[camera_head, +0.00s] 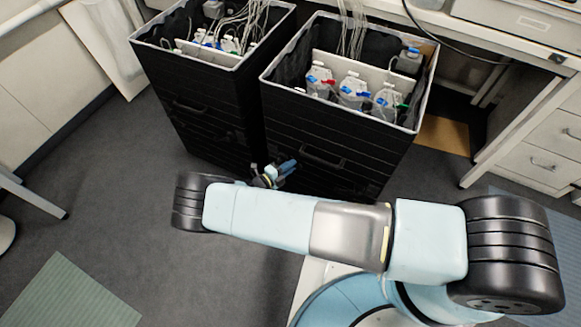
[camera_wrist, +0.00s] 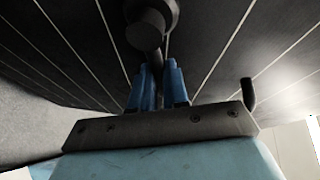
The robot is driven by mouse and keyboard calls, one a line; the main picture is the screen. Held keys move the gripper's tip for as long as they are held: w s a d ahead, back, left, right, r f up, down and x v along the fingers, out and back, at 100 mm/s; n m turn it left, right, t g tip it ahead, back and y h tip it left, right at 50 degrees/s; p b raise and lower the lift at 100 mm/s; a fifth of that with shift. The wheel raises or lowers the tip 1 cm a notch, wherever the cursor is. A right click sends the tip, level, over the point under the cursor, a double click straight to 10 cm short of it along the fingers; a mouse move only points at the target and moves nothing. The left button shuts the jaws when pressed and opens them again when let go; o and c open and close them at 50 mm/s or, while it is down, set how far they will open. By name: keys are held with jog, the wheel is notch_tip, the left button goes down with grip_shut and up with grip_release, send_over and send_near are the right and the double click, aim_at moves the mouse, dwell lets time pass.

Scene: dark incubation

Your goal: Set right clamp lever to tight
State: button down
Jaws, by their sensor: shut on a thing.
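My gripper (camera_head: 285,168) is low against the front of the right black box, left of its handle, in the head view. In the wrist view the blue fingers of my gripper (camera_wrist: 157,75) are close together, shut on a dark clamp lever (camera_wrist: 150,32). The lever shows as a dark rod with a thick round part, just beyond the fingertips. In the head view the lever is too small to make out. Its tight or loose marking is not visible.
The right black box (camera_head: 335,135) holds several clear bottles (camera_head: 352,90) with coloured clips. The left black box (camera_head: 205,95) stands close beside it, with tubing inside. A desk with drawers (camera_head: 545,150) is at the right. Grey floor (camera_head: 150,220) is free at the left.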

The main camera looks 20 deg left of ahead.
jog(key=shift+s+d, duration=0.1)
jog(key=shift+d, duration=0.25)
jog(key=shift+a+r+n+t+h, duration=0.15)
jog(key=shift+r+n+t+h, duration=0.15)
jog(key=shift+n, duration=0.5)
jog(key=shift+a+r+n+t+h, duration=0.1)
jog(key=shift+r+n+t+h, duration=0.2)
jog(key=shift+n, duration=0.5)
jog(key=c, duration=1.3)
grip_release()
jog(key=shift+r, duration=0.15)
jog(key=shift+o, duration=1.2)
jog(key=shift+a, duration=0.2)
jog(key=shift+a, duration=0.1)
